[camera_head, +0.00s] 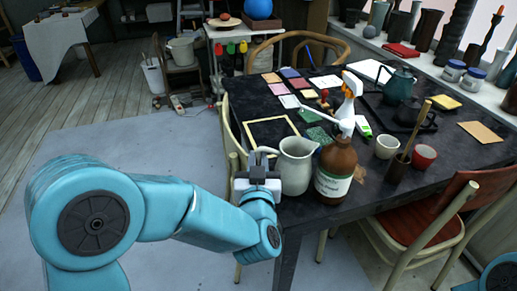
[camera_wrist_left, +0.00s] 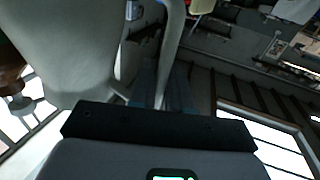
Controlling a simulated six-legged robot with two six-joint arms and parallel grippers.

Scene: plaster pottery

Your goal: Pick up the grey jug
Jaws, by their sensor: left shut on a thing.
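The grey jug (camera_head: 296,167) is pale, upright and at the near left corner of the dark table, with its handle side towards my left gripper. I cannot tell whether its base touches the tabletop. My left gripper (camera_head: 263,160) comes in from the left and is shut on the jug's handle. In the left wrist view the jug's body (camera_wrist_left: 75,45) fills the upper left, and its handle (camera_wrist_left: 173,45) runs down to between my fingers (camera_wrist_left: 160,88). My right gripper is in neither view.
A brown spray bottle (camera_head: 336,168) stands close to the jug's right. Chairs (camera_head: 440,215) flank the table.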

